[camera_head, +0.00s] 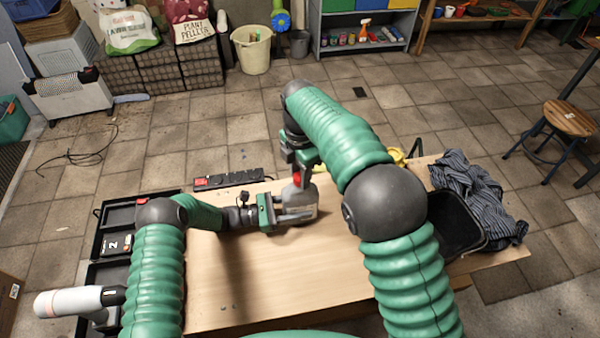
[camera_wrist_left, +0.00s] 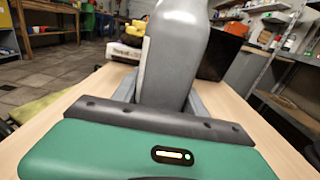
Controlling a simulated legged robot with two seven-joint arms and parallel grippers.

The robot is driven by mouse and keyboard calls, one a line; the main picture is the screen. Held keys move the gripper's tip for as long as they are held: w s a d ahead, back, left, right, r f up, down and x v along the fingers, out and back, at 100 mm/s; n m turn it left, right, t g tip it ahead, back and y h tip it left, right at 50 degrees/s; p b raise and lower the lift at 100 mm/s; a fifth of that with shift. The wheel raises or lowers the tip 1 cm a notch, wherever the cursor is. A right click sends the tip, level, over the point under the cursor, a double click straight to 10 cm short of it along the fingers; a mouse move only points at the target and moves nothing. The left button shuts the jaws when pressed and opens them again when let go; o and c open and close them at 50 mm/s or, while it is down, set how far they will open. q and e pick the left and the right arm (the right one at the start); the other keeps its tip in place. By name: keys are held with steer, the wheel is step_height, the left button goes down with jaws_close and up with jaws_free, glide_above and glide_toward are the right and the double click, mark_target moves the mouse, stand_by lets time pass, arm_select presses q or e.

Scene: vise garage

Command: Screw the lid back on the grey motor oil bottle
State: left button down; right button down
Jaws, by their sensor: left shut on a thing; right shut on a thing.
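The grey motor oil bottle (camera_head: 303,198) stands upright on the wooden workbench (camera_head: 285,278). My left gripper (camera_head: 296,213) is shut around its body from the left. In the left wrist view the bottle (camera_wrist_left: 178,55) rises between the fingers, and its top is cut off. My right gripper (camera_head: 299,172) points down directly above the bottle and is shut on the red lid (camera_head: 296,180). The lid is at the bottle's neck; I cannot tell whether it touches or is threaded on. The right arm hides part of this area.
A black power strip (camera_head: 228,179) lies at the bench's back edge. A black bin (camera_head: 455,224) and a striped cloth (camera_head: 480,190) are at the right. Black trays (camera_head: 118,215) are at the left. The front of the bench is clear.

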steer(key=m, duration=0.5)
steer(key=shift+w+a, duration=0.1)
steer(key=m, duration=0.2)
steer(key=shift+m, duration=0.4)
steer(key=m, duration=0.3)
arm_select(q)
steer(key=shift+s+d, duration=0.1)
arm_select(e)
steer(key=m, duration=1.8)
steer(key=shift+m, duration=0.3)
steer(key=m, duration=0.3)
steer(key=shift+w, duration=0.1)
